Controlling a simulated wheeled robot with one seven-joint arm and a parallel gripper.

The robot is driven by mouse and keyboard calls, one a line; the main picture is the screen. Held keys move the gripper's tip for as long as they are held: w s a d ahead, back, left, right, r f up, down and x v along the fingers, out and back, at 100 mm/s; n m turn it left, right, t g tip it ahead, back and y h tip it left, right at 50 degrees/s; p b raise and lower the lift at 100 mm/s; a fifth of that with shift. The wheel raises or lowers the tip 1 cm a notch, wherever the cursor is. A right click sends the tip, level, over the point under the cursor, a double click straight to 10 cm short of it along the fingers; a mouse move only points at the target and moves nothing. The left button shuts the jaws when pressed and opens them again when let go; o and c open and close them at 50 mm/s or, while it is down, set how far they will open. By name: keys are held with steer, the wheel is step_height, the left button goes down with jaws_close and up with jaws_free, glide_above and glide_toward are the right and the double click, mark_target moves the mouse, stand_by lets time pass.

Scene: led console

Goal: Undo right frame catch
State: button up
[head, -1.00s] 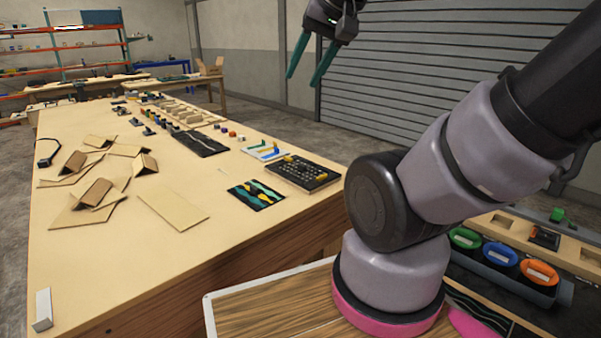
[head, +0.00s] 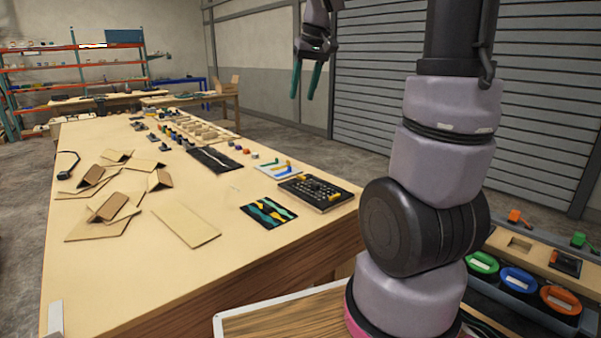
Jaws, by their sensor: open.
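A black console board (head: 305,194) with a grid of small dots lies flat near the right edge of the long wooden table. Small yellow parts show along its edge, one at the right end (head: 334,197). They are too small to tell which is the right frame catch or whether it is fastened. My gripper (head: 302,97) is at the top of the view, above and beyond the board, clear of it. Its two green fingers point down, apart, with nothing between them.
A dark sheet with green and yellow wavy shapes (head: 268,212) lies beside the board, and a white tray (head: 279,170) behind it. Folded cardboard (head: 108,206) covers the table's left. Green, blue and orange round containers (head: 518,281) stand at lower right.

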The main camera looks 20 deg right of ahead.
steer(key=w+d+f+n+g, duration=0.2)
steer(key=w+d+f, duration=0.1)
steer(key=w+f, duration=0.6)
steer(key=n+g+h, duration=0.1)
steer(key=n+g, duration=0.1)
glide_above(300, 176)
step_height(300, 176, down, 11)
steer(key=f, duration=1)
steer(key=shift+w+d+f, duration=0.1)
steer(key=shift+w+f, duration=0.1)
steer(key=shift+f, duration=0.15)
jaws_close()
